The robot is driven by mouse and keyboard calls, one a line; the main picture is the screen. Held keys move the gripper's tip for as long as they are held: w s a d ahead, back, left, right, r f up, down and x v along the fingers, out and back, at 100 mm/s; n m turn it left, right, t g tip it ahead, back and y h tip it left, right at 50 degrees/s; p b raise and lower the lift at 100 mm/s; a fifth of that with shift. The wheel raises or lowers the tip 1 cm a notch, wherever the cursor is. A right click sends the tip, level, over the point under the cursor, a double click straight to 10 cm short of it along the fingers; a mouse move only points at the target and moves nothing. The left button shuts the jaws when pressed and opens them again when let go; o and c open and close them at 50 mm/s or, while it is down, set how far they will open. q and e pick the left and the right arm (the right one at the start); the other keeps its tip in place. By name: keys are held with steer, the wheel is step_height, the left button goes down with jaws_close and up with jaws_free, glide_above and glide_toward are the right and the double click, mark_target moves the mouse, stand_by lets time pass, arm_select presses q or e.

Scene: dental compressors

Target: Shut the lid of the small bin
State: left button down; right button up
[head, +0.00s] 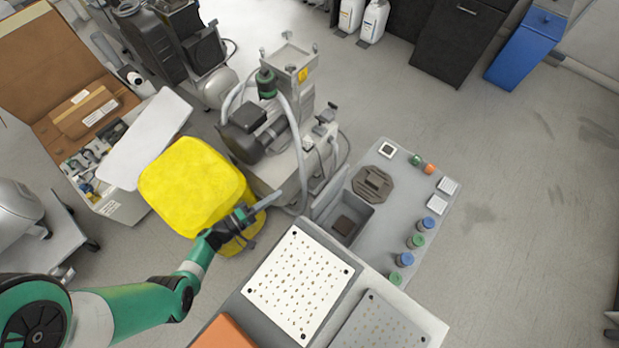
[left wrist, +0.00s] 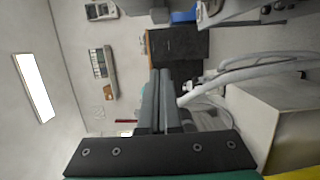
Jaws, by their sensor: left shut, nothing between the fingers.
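The small grey bin (head: 368,212) is set in the grey bench top, with a dark block inside it. Its lid (head: 331,192) stands up along the bin's left side, so the bin is open. My left gripper (head: 270,201) is shut and empty. It is left of the raised lid and apart from it, above the gap between the yellow container and the bench. In the left wrist view its two fingers (left wrist: 160,100) lie together; the bin and lid cannot be made out there. My right gripper is in neither view.
A compressor (head: 265,130) with hoses stands just behind the gripper. A white perforated plate (head: 297,285) lies in front of the bin. Green and blue knobs (head: 416,241) line the bench's right side.

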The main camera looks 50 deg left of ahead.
arm_select(q)
steer(key=w+d+b, duration=0.4)
steer(key=w+b, duration=0.1)
steer(key=w, duration=0.5)
steer(key=shift+w+d, duration=0.2)
steer(key=shift+d, duration=0.1)
